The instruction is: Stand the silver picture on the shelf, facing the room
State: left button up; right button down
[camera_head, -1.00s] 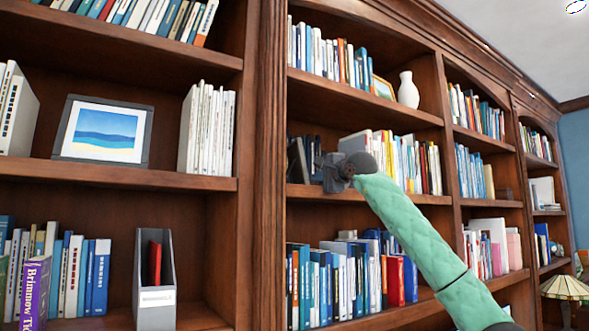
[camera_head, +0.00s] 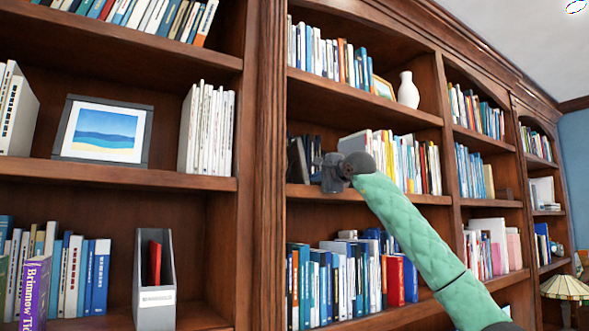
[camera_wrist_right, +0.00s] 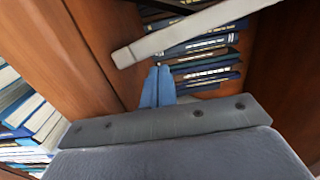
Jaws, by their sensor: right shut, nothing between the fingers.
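A dark, flat, frame-like thing (camera_head: 298,160) stands on the middle shelf of the second bookcase, at its left end, seen at a steep angle. A pale silver-grey bar (camera_wrist_right: 190,34), which looks like a picture frame's edge, crosses the right wrist view in front of dark books; I cannot tell its face. My right gripper (camera_head: 325,176) is just right of the dark frame at the shelf's front. In the right wrist view its blue fingertips (camera_wrist_right: 157,84) are together and empty, just below the bar. Whether they touch it is unclear. My left gripper is not in view.
A grey-framed sea picture (camera_head: 104,132) stands on the left bookcase's shelf, facing out. A wooden upright (camera_head: 268,150) divides the bookcases. Books (camera_head: 405,163) fill the shelf right of my gripper. More books (camera_head: 345,280) stand below; a white vase (camera_head: 408,90) is above.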

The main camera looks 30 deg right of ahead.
aim_at(307, 175)
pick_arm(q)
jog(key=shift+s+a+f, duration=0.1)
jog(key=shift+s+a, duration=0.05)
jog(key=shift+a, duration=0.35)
pick_arm(e)
jog(key=shift+w+a, duration=0.1)
jog(key=shift+a, duration=0.4)
jog(key=shift+a, duration=0.2)
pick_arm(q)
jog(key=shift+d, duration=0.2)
pick_arm(e)
jog(key=shift+a, duration=0.2)
jog(key=shift+w+a, duration=0.1)
jog(key=shift+a, duration=0.3)
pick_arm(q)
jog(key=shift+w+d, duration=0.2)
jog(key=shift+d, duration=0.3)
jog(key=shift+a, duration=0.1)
pick_arm(e)
jog(key=shift+a, duration=0.15)
jog(key=shift+a, duration=0.15)
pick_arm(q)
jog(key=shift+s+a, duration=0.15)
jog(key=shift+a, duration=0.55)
pick_arm(e)
jog(key=shift+a, duration=0.35)
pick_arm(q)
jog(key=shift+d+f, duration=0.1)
pick_arm(e)
jog(key=shift+a, duration=0.2)
